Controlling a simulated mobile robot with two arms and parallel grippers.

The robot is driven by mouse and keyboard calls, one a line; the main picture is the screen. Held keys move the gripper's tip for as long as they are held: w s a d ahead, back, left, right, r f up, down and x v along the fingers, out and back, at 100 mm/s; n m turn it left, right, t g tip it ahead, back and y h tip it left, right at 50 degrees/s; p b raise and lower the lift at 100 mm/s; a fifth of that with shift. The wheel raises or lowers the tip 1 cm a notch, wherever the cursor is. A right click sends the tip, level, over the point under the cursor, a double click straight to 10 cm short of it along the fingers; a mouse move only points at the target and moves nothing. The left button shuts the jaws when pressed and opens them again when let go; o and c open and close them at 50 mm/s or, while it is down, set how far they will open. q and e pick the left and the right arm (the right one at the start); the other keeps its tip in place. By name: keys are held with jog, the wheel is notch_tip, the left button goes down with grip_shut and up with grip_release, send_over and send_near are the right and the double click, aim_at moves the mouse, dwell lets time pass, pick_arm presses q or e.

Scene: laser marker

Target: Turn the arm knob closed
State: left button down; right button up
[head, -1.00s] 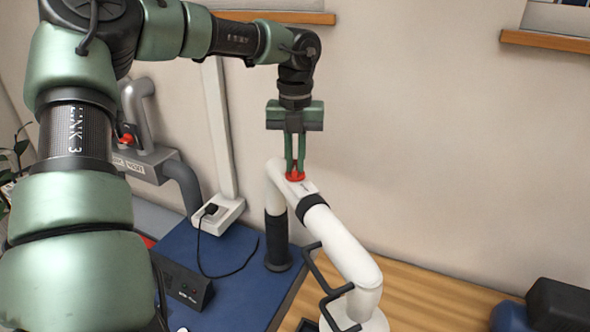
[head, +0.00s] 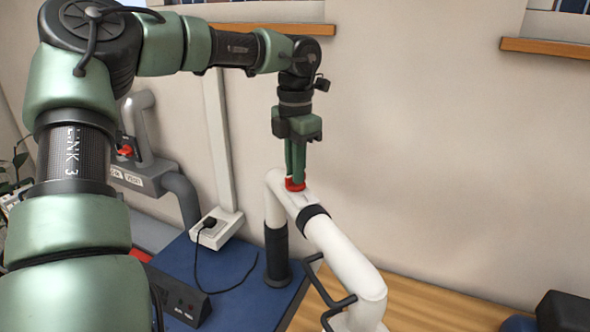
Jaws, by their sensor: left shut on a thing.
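The arm knob (head: 295,187) is red and sits on top of the elbow of a white tubular arm (head: 338,250). My left gripper (head: 296,178) comes down on it from above. Its green fingers are shut on the knob and partly hide it. The white arm bends down at the left to a dark lower sleeve (head: 277,256) above the blue mat. My right gripper is not in view.
A blue mat (head: 228,285) covers the left of the wooden bench (head: 415,305). A black box (head: 178,295), a white socket block (head: 216,228) with a cable, and grey pipework (head: 180,195) stand to the left. A black handle (head: 328,290) sticks out beside the white arm.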

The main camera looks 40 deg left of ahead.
pick_arm(q)
jog(key=shift+m, duration=0.8)
jog(key=c, duration=1.5)
grip_release()
jog(key=shift+w, duration=0.1)
jog(key=shift+r, duration=0.35)
notch_tip(320, 180, up, 7)
jog(key=shift+b, duration=0.85)
jog(key=shift+f, duration=0.1)
